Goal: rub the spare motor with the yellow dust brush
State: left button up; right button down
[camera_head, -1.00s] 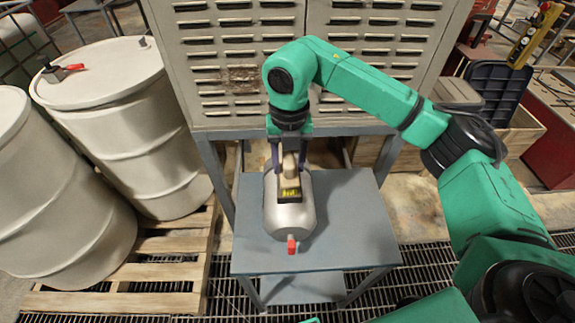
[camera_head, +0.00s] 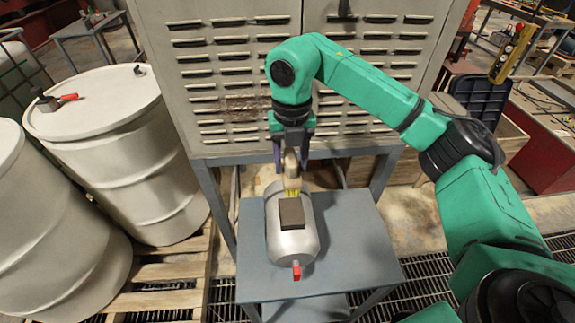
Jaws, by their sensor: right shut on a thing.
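The spare motor (camera_head: 305,241) is a silver-grey cylinder lying on the small blue-grey table. It has a dark rectangular plate (camera_head: 292,213) on top and a red piece at its near end. My right gripper (camera_head: 291,154) points down over the motor's far end, shut on the yellow dust brush (camera_head: 291,173). The brush has a light handle and yellow bristles pointing down. The bristles are at the far edge of the dark plate; I cannot tell whether they touch the motor. My left gripper is not in view.
The table (camera_head: 356,237) has bare room on both sides of the motor. A louvred grey cabinet (camera_head: 225,75) stands close behind. White drums (camera_head: 110,115) stand at the left on a wooden pallet (camera_head: 165,300). Floor grating lies around the table.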

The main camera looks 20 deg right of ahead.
jog(key=shift+w+r+p, duration=0.25)
jog(key=shift+r+p, duration=0.2)
jog(key=shift+r, duration=0.65)
jog(key=shift+s+r, duration=0.15)
